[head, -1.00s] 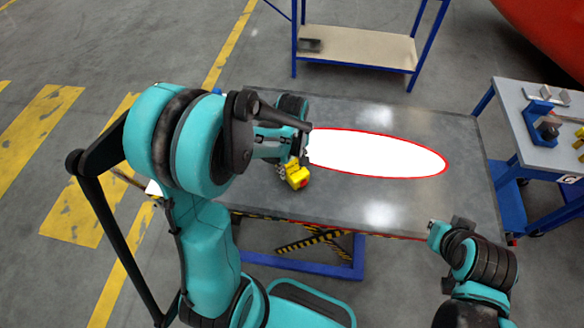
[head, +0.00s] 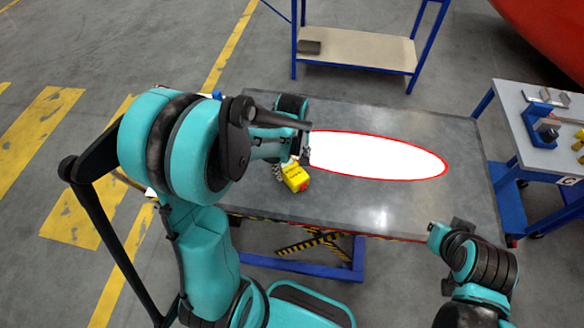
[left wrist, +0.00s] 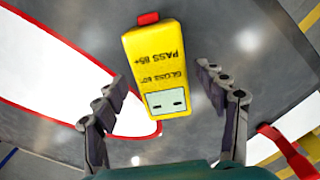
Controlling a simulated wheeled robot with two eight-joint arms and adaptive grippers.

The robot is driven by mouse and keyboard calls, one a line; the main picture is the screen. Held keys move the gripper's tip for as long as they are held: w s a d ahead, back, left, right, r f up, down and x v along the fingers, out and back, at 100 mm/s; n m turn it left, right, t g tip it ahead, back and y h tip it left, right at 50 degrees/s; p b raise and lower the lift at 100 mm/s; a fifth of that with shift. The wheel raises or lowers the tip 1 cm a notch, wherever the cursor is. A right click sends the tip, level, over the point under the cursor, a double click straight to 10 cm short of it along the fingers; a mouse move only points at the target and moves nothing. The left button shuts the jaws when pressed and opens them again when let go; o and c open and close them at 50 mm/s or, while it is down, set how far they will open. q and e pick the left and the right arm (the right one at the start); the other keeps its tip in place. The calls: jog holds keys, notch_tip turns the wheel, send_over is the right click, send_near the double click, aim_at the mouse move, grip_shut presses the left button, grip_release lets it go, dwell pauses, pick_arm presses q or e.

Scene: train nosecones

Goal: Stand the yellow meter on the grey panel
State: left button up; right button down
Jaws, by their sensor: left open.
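The yellow meter (head: 296,178) shows just below my left gripper (head: 301,157), over the near left part of the grey panel (head: 400,212). In the left wrist view the meter (left wrist: 160,65) has a pale display, dark lettering and a red end piece. The left gripper's fingers (left wrist: 162,90) are spread on either side of it, with gaps visible. I cannot tell exactly how the meter's base meets the panel. My right gripper (head: 436,232) is by the panel's front right edge; its fingers are too small to read.
A white oval with a red rim (head: 380,155) lies across the panel. A blue-framed side table (head: 535,105) with small parts stands at the right. A shelf cart (head: 360,50) stands behind. The panel's right part is clear.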

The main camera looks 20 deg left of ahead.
pick_arm(q)
notch_tip(320, 180, up, 10)
jog(key=p, duration=0.2)
jog(key=s+d+r+m+t, duration=0.4)
jog(key=s+r+m+t, duration=0.2)
jog(key=s+m, duration=0.3)
jog(key=m+t, duration=0.1)
jog(key=m, duration=0.2)
jog(key=shift+s, duration=0.4)
jog(key=b, duration=1.2)
send_near(292, 169)
jog(key=s+d+f, duration=0.1)
jog(key=s+d, duration=0.1)
jog(key=s+d+f, duration=0.2)
jog(key=shift+f, duration=0.25)
jog(key=shift+r, duration=0.25)
